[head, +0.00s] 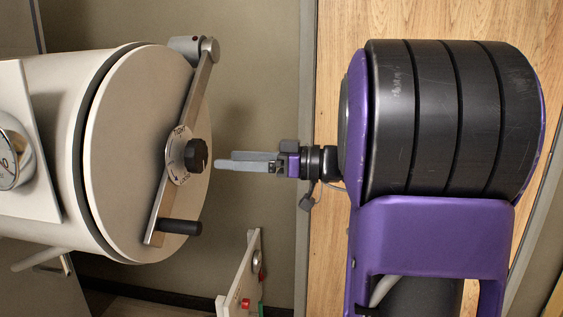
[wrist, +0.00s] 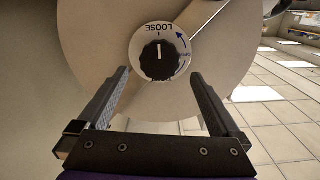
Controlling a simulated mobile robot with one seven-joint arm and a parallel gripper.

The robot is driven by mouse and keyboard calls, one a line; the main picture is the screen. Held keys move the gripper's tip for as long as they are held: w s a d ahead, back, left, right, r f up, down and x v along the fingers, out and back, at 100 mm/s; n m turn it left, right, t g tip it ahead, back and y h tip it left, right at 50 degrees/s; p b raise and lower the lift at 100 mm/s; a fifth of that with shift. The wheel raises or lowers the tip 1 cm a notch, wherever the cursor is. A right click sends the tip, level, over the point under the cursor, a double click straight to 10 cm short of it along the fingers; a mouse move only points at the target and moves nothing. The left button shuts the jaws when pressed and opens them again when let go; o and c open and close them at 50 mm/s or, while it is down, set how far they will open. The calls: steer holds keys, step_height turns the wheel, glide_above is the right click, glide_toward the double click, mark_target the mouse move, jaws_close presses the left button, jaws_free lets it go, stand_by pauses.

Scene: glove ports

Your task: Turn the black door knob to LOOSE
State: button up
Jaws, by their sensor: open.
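The black door knob (head: 196,155) sits on a round white dial (head: 178,163) on the bar across the round door. In the wrist view the knob (wrist: 160,62) shows a white line pointing up toward the upside-down word LOOSE on the dial (wrist: 158,28). A blue curved arrow is at the dial's upper right; other small print is hard to read. My gripper (head: 217,164) is open, its fingers pointing at the knob, just short of it. In the wrist view the gripper (wrist: 160,72) has one finger on each side of the knob, apart from it.
The metal bar (head: 205,93) crosses the pale round door (head: 125,150), with a dark handle (head: 180,227) at its lower end. A gauge (head: 10,158) is at the left. A small panel with a red button (head: 245,303) stands below. Free space surrounds my gripper.

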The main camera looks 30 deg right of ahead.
steer(key=v, duration=0.9)
steer(key=shift+s+d, duration=0.2)
steer(key=shift+d, duration=0.05)
